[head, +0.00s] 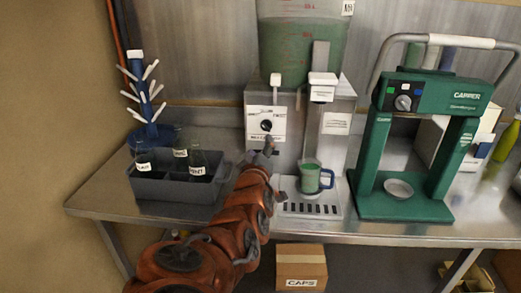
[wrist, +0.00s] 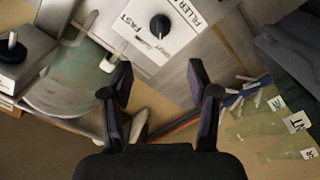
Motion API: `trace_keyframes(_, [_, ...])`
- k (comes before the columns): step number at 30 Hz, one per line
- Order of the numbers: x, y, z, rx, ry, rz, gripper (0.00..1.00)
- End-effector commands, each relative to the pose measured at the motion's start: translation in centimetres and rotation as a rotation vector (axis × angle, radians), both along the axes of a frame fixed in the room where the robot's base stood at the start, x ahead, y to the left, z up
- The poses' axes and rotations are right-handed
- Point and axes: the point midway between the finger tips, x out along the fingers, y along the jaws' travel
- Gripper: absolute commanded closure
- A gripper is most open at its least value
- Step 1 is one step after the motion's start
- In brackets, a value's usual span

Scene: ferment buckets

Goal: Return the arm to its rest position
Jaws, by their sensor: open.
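My gripper (wrist: 160,85) is open and empty in the wrist view, its two dark fingers spread apart. In the head view my gripper (head: 268,150) is at the end of my orange arm, in front of the filler's front panel. The filler machine (head: 283,97) has a white label and a black knob (head: 266,126); the knob also shows in the wrist view (wrist: 160,26), beyond my fingertips and apart from them. I cannot tell from the head view how far the fingertips are from the panel.
A green mug (head: 311,178) stands on the drip tray. A grey crate (head: 172,188) with several bottles and a blue drying rack (head: 148,100) are at left. A green capper (head: 405,145) stands at right. A CAPS box (head: 300,268) is below the table. The table's front edge (head: 400,238) is mostly bare.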

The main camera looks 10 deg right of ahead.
Motion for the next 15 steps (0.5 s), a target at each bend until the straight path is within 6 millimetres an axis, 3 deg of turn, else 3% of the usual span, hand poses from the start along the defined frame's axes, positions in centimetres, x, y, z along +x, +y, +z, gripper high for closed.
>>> trace_keyframes(11, [-0.1, 0.0, 0.0, 0.001, 0.002, -0.001, 0.40])
trace_keyframes(15, [-0.5, -1.2, -1.0, 0.045, 0.053, -0.029, 0.40])
